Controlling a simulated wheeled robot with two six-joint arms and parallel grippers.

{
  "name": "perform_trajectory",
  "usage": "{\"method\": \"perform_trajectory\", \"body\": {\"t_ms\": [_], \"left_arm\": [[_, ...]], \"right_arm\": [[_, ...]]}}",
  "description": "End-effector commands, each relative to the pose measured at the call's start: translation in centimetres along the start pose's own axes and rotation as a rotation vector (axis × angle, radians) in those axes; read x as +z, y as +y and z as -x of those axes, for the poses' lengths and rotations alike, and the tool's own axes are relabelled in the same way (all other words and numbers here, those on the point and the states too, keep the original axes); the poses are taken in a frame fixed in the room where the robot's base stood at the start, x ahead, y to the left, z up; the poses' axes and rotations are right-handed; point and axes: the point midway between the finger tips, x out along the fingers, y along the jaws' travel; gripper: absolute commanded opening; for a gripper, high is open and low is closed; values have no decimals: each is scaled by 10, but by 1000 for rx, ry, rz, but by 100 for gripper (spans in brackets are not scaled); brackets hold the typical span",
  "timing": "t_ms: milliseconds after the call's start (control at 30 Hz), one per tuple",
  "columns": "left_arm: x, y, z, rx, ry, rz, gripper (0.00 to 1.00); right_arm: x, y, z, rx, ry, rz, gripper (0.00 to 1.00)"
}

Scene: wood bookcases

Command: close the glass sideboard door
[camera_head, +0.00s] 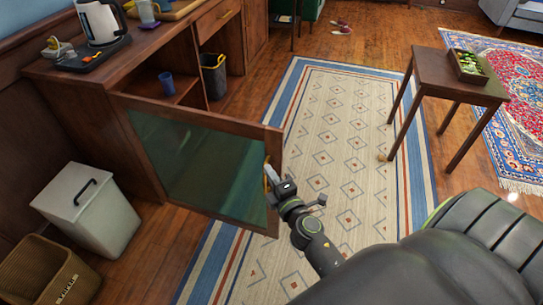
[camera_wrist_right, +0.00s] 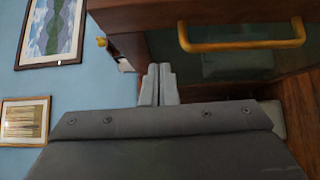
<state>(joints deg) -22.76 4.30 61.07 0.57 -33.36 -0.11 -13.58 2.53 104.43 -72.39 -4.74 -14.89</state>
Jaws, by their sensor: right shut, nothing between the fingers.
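The glass sideboard door (camera_head: 200,158) stands wide open, swung out from the wooden sideboard (camera_head: 150,45) over the floor and the rug edge. It has a dark wood frame and a greenish pane. Its curved yellow handle (camera_head: 267,174) is near the free edge; in the right wrist view the handle (camera_wrist_right: 240,45) shows large at the upper right. My right gripper (camera_head: 276,182) is at the free edge beside the handle. Its fingers (camera_wrist_right: 158,85) are shut and empty, not around the handle. I cannot tell if they touch the frame. My left gripper is out of view.
A white lidded bin (camera_head: 92,212) and a brown basket (camera_head: 48,270) stand left of the door. A kettle (camera_head: 102,22) is on the sideboard; a blue cup (camera_head: 166,82) is inside. A small table (camera_head: 455,75) stands right.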

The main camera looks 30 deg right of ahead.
Motion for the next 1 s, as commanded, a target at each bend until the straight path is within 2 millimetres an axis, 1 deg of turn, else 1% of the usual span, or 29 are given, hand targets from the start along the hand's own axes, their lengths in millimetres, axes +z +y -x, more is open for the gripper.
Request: {"method": "perform_trajectory", "body": {"t_ms": [33, 133, 200, 333, 500, 1000], "left_arm": [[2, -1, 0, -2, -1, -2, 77], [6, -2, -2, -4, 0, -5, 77], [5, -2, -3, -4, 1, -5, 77], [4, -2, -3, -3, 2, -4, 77], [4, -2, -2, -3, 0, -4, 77], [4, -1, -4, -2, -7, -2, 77]], "right_arm": [[0, 2, -11, 2, 2, 1, 0], [0, 1, -28, 1, 0, 1, 0], [10, 0, -35, 0, 1, 4, 0], [21, 0, -46, 0, 1, 3, 0], [28, -1, -52, -1, -1, 0, 0], [30, -2, -56, 0, 12, 1, 0]]}}
